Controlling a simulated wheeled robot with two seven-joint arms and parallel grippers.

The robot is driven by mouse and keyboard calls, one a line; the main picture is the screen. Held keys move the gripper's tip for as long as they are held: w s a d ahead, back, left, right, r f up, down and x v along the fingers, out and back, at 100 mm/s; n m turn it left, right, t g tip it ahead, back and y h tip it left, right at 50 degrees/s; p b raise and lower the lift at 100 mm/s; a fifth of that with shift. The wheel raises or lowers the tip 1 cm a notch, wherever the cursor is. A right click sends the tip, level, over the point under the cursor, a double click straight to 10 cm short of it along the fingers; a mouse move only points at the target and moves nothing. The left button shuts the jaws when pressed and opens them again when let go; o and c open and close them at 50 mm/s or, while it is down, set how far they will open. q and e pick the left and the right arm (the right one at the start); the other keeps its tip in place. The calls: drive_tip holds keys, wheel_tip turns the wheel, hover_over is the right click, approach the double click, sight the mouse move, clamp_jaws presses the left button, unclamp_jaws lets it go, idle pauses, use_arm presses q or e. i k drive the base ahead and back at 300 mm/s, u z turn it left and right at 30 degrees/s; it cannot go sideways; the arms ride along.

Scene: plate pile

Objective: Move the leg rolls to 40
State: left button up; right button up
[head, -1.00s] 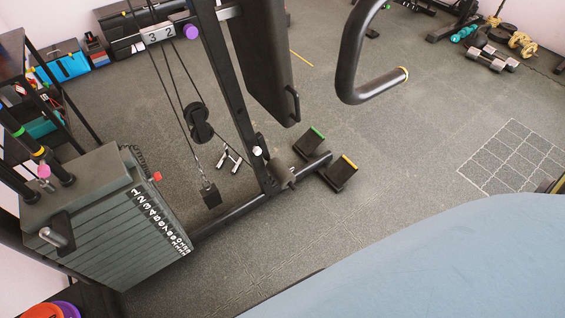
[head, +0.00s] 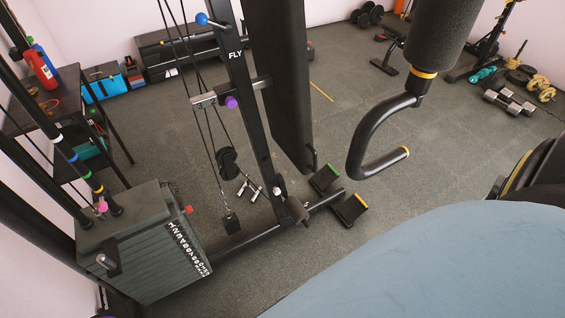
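A weight machine stands in the head view, with a black upright (head: 243,85) marked FLY. A small dark roll (head: 297,209) sits low at the foot of the upright; I cannot tell whether it is one of the leg rolls. A purple knob (head: 231,102) sits on a metal bar (head: 205,99) fixed to the upright. A thick dark foam pad (head: 440,35) with a yellow ring hangs at upper right above a bent handle (head: 375,145). No mark reading 40 is legible. Neither gripper is in view.
A weight stack (head: 160,250) stands at lower left, beside a black shelf (head: 60,110). Two pedals (head: 350,209) lie by the base beam. Dumbbells (head: 510,103) lie on the floor at the right. A blue-grey shape hides the lower right. The middle floor is open.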

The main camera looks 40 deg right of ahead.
sight(293, 207)
drive_tip(key=u, duration=1.45)
drive_tip(key=k, duration=0.6)
drive_tip(key=z, duration=2.75)
drive_tip(key=i, duration=1)
drive_tip(key=z, duration=0.05)
